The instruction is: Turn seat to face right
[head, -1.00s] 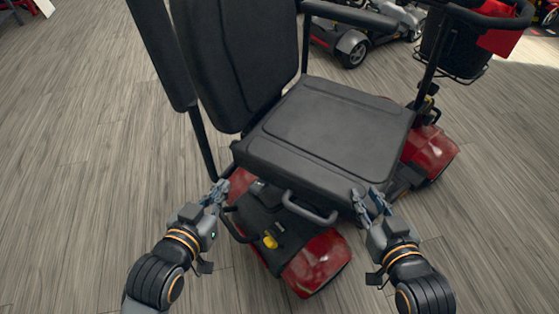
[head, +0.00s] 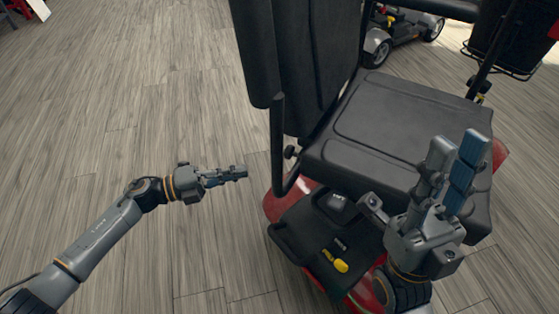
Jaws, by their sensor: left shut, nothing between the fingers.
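The scooter's black padded seat (head: 400,120) fills the right half of the head view. Its tall backrest (head: 310,65) stands at the left side of the cushion, and a black armrest (head: 262,50) hangs to the left of it. My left gripper (head: 243,173) is shut and empty, left of the seat and apart from it, pointing right towards the armrest bracket. My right gripper (head: 457,145) is open, fingers pointing up, in front of the seat's near right part. It hides that edge; I cannot tell whether it touches.
The red scooter body (head: 277,206) with a black deck and a yellow lever (head: 341,266) lies below the seat. A black basket (head: 490,45) is at the upper right. Another scooter (head: 400,30) stands behind. The wood floor at left is clear.

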